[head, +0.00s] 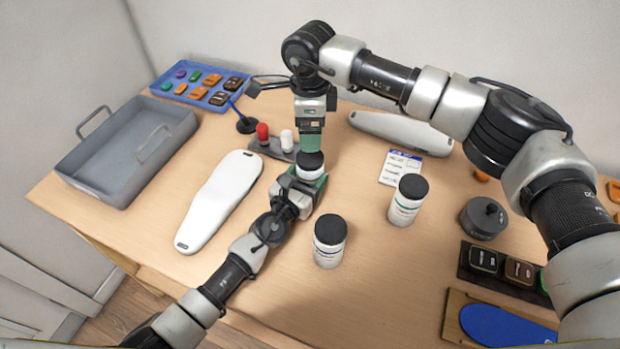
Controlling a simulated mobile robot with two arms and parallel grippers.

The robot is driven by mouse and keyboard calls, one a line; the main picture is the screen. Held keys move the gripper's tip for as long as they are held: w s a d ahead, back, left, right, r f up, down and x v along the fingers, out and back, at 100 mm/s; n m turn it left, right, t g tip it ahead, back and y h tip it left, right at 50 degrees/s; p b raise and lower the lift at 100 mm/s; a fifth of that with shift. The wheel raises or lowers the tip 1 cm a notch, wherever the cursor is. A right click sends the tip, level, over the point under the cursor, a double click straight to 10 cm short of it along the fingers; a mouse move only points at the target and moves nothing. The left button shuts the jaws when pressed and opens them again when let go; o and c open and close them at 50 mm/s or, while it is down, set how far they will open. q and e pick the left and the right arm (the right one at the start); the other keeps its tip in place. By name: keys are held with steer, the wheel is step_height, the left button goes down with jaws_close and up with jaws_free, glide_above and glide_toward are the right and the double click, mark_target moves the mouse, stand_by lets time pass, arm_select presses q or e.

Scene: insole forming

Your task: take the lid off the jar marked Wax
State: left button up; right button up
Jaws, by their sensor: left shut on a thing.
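Three white jars with black lids show in the head view; their labels are too small to read, so I cannot tell which is marked Wax. My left gripper (306,179) is shut around the body of one jar (311,173) near the middle of the table. That jar is upright with its black lid (311,160) on. My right gripper (311,142) points straight down right above this lid. I cannot tell whether its fingers touch the lid or how wide they are. The second jar (329,252) and third jar (405,208) stand lidded to the right.
A grey tray (92,182) and a white insole form (220,200) lie left. A stand with red and white knobs (270,148) is behind the held jar. A card (400,167), a dark round pot (483,218) and a blue insole (505,325) lie right.

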mark_target(310, 157)
arm_select(q)
steer(key=c, duration=0.7)
jaws_close()
arm_select(e)
steer(key=shift+m, duration=0.3)
steer(key=m, duration=1)
steer(key=shift+m, duration=0.3)
steer(key=m, duration=1.5)
steer(key=shift+f+m, duration=0.4)
steer(key=shift+f, duration=3.6)
